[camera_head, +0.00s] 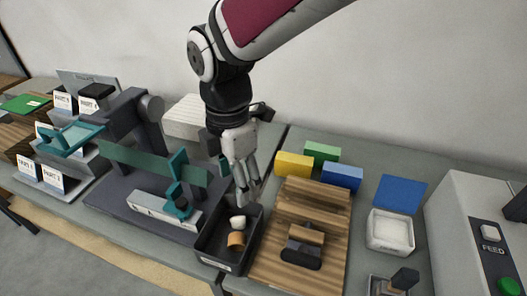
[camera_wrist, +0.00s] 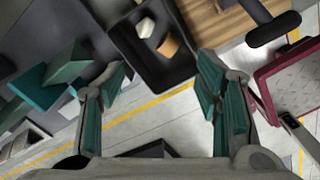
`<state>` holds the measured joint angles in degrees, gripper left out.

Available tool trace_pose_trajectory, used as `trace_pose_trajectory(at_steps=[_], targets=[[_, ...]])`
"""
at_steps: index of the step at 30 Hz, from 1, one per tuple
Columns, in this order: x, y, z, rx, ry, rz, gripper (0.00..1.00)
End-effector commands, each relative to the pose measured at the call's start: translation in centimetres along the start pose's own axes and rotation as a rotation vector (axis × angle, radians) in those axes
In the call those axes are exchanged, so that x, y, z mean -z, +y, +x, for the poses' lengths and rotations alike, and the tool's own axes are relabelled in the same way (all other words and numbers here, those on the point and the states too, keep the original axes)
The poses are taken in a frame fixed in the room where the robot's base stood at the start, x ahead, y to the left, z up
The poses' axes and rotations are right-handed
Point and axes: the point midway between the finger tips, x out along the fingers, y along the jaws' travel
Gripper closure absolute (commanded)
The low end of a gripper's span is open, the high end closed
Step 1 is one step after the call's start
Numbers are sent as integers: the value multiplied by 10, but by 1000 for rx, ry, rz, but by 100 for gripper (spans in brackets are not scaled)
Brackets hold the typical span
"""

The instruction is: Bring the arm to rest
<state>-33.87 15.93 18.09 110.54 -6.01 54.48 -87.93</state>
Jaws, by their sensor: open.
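My gripper (camera_head: 246,182) hangs from my arm over the table, just above the back of a black tray (camera_head: 214,243). In the wrist view my gripper (camera_wrist: 160,100) is open, with its two teal-padded fingers wide apart and nothing between them. The tray also shows in the wrist view (camera_wrist: 125,45), beyond the fingers. It holds an orange-brown piece (camera_head: 236,240) and a whitish piece (camera_head: 238,222). My arm comes down from the upper right.
A wooden board (camera_head: 270,262) with a dark-handled tool (camera_head: 303,250) lies right of the tray. Yellow (camera_head: 294,166), green (camera_head: 322,152) and blue (camera_head: 342,177) blocks stand behind it. A grey-and-teal fixture (camera_head: 130,155) stands left. A machine marked FEED (camera_head: 465,215) stands far right.

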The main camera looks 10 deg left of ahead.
Motion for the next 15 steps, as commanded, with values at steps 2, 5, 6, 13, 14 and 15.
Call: trace_pose_trajectory(at_steps=[2, 5, 6, 13, 14, 15], targets=[[0, 0, -2, -1, 0, 0, 42], [0, 0, -3, 0, 0, 0, 42], [0, 0, -3, 0, 0, -1, 42], [-3, -2, -4, -3, -3, 15, 42], [-6, -4, -6, -6, -5, 32, 42], [-11, -8, -10, -11, -10, 69, 42]])
